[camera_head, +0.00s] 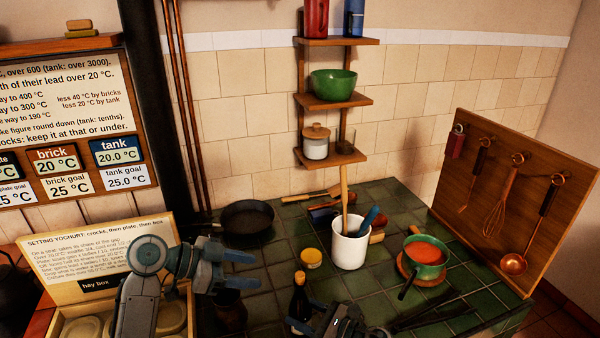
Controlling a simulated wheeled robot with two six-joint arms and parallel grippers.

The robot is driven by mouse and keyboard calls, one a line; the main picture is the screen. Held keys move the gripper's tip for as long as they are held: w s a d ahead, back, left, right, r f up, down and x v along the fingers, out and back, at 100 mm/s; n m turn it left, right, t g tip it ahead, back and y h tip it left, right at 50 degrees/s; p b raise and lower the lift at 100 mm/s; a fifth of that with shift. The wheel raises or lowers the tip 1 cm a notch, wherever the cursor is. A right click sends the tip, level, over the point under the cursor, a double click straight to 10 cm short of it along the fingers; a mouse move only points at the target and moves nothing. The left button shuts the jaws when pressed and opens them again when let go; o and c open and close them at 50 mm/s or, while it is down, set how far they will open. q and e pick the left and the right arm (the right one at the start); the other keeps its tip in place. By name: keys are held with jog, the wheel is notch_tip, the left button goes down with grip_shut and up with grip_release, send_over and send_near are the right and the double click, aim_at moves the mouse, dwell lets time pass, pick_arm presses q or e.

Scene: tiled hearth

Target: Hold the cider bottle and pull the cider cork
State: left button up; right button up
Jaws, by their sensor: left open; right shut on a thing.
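The cider bottle (299,302) is dark with a yellowish neck and stands upright at the bottom middle; its base is cut off or hidden.
A yellow-lidded jar (312,258), a white crock (349,250) of utensils and a black pan (247,218) stand behind on the green tiles (285,232). A green pot (426,255) of red soup is to the right. The hay box (66,325) is at lower left.

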jog(key=o, duration=1.3)
jog(key=shift+o, duration=0.2)
